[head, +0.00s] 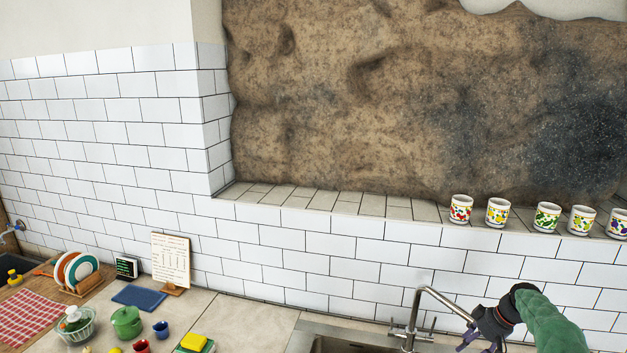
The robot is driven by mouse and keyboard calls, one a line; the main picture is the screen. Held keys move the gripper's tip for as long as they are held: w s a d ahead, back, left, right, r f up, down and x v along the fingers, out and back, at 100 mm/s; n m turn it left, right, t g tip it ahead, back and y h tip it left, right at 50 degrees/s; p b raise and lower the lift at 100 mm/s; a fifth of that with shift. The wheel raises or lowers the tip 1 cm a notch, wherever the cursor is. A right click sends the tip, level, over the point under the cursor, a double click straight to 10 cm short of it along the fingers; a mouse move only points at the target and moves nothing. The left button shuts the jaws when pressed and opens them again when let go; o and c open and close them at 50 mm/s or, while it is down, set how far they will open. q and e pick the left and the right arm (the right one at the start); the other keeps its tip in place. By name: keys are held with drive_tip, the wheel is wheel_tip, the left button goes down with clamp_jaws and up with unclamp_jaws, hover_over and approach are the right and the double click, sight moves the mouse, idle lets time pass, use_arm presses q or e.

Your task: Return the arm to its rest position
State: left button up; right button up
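My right arm (556,322), with a green sleeve-like link, comes in from the lower right. Its dark gripper (480,344) points down and left, in front of the sink's tap. A purple finger part shows, but the fingertips are at the bottom edge of the picture and I cannot tell whether they are apart. Nothing is seen held. My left arm and gripper are not in view.
A metal tap (418,312) stands close beside the gripper over a sink (345,343). Several patterned cups (498,212) line the tiled ledge (330,200). A dish rack (82,282), green pot (127,322) and recipe board (171,260) stand at left.

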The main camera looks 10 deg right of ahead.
drive_tip(key=a+f+m+g, duration=0.1)
drive_tip(key=a+f+m, duration=0.1)
drive_tip(key=a+f, duration=1)
drive_tip(key=s+a+f, duration=0.5)
drive_tip(key=a, duration=0.2)
drive_tip(key=s+a+f+m+g, duration=0.1)
drive_tip(key=s+a+f, duration=0.4)
drive_tip(key=s+a, duration=0.1)
drive_tip(key=s+a+f+m, duration=0.1)
drive_tip(key=s+a+f, duration=0.4)
drive_tip(key=a, duration=0.3)
drive_tip(key=shift+s+f, duration=0.1)
drive_tip(key=shift+s, duration=0.15)
drive_tip(key=s+a+m, duration=0.1)
drive_tip(key=s+a, duration=0.4)
drive_tip(key=s, duration=0.3)
drive_tip(key=s+a+m, duration=0.1)
drive_tip(key=s+a, duration=0.4)
drive_tip(key=s, duration=0.3)
wheel_tip(320, 180, down, 20)
drive_tip(key=w+a+n+b, duration=0.1)
drive_tip(key=b, duration=2.1)
drive_tip(key=shift+w+a, duration=0.15)
drive_tip(key=shift+w, duration=0.2)
